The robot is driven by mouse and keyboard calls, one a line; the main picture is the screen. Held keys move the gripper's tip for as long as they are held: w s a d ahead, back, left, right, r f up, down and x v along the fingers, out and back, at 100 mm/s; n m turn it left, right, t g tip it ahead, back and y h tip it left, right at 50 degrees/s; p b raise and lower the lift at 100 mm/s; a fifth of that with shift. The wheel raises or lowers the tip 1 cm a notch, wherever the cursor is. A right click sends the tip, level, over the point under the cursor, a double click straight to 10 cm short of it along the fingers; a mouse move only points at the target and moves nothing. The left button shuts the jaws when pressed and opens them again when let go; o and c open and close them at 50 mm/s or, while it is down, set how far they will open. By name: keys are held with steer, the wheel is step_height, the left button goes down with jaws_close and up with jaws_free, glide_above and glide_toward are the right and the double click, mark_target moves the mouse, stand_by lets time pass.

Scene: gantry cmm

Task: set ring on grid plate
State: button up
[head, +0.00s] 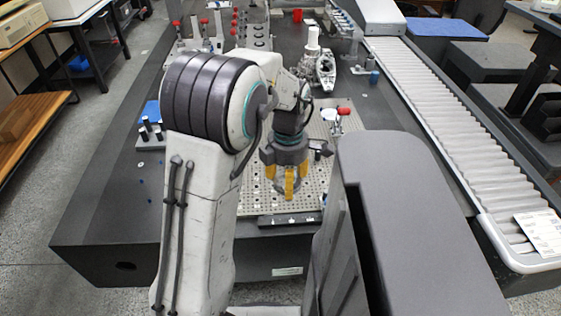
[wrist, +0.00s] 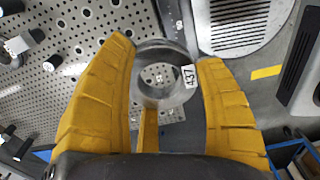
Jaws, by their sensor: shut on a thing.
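In the head view my gripper (head: 285,188) points down over the near part of the grid plate (head: 250,198), and the ring is hard to make out between the fingers. The perforated grid plate also shows in the wrist view (wrist: 90,60), behind and to the left of the ring. I cannot tell the exact gap between ring and plate.
A red-handled clamp (head: 342,113) stands on the plate's right side. Dark pins on a blue-backed block (head: 150,130) stand left of it. A grey fixture (head: 325,70) stands behind. A roller conveyor (head: 440,110) runs along the right. The plate's near left part looks bare.

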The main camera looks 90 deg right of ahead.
steer(key=b, duration=0.1)
glide_above(246, 203)
step_height(246, 203, down, 7)
steer(key=shift+f+b, duration=0.35)
steer(key=shift+f, duration=1.65)
steer(key=shift+f, duration=0.2)
steer(key=o, duration=1.2)
steer(key=shift+r, duration=0.1)
step_height(246, 203, up, 12)
steer(key=shift+r+p, duration=0.1)
steer(key=shift+p, duration=0.9)
